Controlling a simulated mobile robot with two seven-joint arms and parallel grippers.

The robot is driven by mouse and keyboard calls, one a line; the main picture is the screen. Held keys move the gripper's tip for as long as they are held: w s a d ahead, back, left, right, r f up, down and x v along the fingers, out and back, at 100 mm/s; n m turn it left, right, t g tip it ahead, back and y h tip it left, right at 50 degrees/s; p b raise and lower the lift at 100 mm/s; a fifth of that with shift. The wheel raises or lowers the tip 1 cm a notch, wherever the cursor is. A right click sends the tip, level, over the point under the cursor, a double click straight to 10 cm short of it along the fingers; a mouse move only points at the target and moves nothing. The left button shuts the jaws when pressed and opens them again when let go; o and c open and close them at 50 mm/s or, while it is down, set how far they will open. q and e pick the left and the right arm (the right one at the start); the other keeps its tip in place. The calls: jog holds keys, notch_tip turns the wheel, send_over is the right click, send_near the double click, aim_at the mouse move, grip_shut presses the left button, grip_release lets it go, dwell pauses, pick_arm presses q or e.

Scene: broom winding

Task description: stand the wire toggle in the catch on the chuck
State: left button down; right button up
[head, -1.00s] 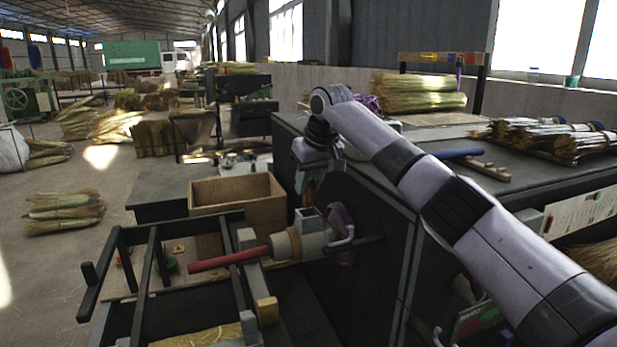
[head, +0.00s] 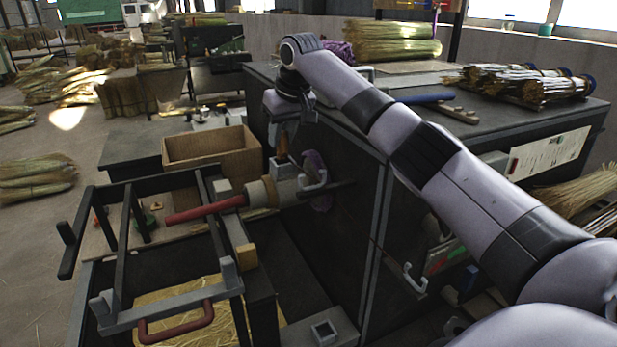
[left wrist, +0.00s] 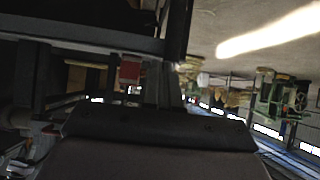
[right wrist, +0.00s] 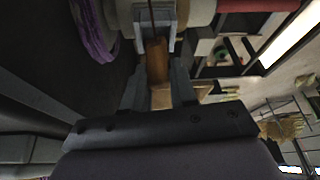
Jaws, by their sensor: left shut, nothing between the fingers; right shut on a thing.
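The chuck (head: 293,188) is a grey cylinder with a pale collar (head: 262,192). Its catch (head: 279,167) is a small grey open-topped bracket on top. My right gripper (head: 283,138) points down above it, shut on the orange-brown wooden grip of the wire toggle (head: 282,149). In the right wrist view, the toggle's grip (right wrist: 157,62) sits between the fingers, and a thin wire (right wrist: 152,14) runs from it at the U-shaped catch (right wrist: 155,38). I cannot tell whether the toggle touches the catch's floor. My left gripper (left wrist: 160,72) is shut and empty, seen only in the left wrist view.
A red-handled rod (head: 205,208) extends left from the chuck over a dark frame (head: 125,225). A wooden box (head: 210,147) stands behind. A purple bundle (head: 318,172) hangs beside the chuck against the dark cabinet (head: 350,170). Straw bundles lie on the bench at right.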

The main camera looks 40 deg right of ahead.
jog(key=shift+f, duration=0.15)
jog(key=shift+f, duration=0.85)
jog(key=o, duration=0.9)
